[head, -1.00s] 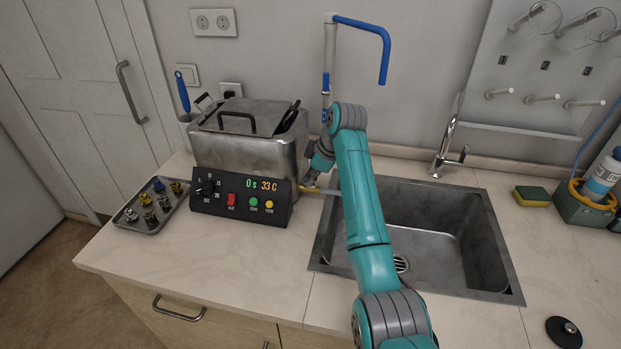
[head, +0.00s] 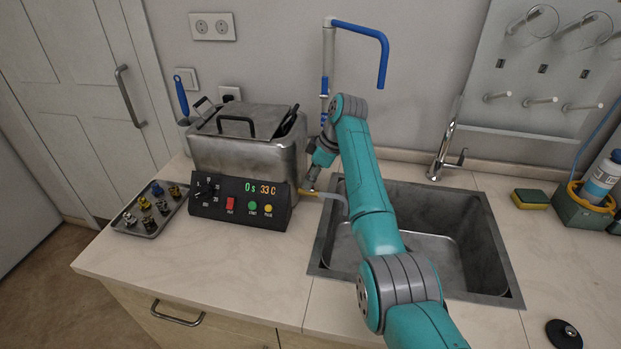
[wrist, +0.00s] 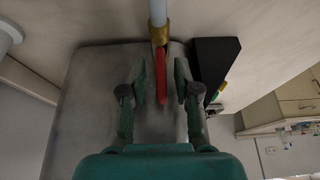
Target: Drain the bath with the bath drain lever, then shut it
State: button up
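The metal bath (head: 245,155) stands on the counter at the left. In the wrist view, the red drain lever (wrist: 161,85) extends from a brass valve (wrist: 160,34), roughly in line with the pale pipe (wrist: 157,10). My gripper (wrist: 161,82) is open, with a finger on each side of the lever and gaps between. In the head view, my gripper (head: 310,182) is at the bath's right side, and the lever is hidden there.
The control panel (head: 240,204) on the bath's front reads 0 s and 33 C. A tray of small parts (head: 150,228) lies to its left. A tap (head: 441,155) stands behind the sink. A round black stopper (head: 563,333) lies at the front right.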

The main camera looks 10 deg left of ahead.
jog(key=v, duration=1.2)
dwell(0.4)
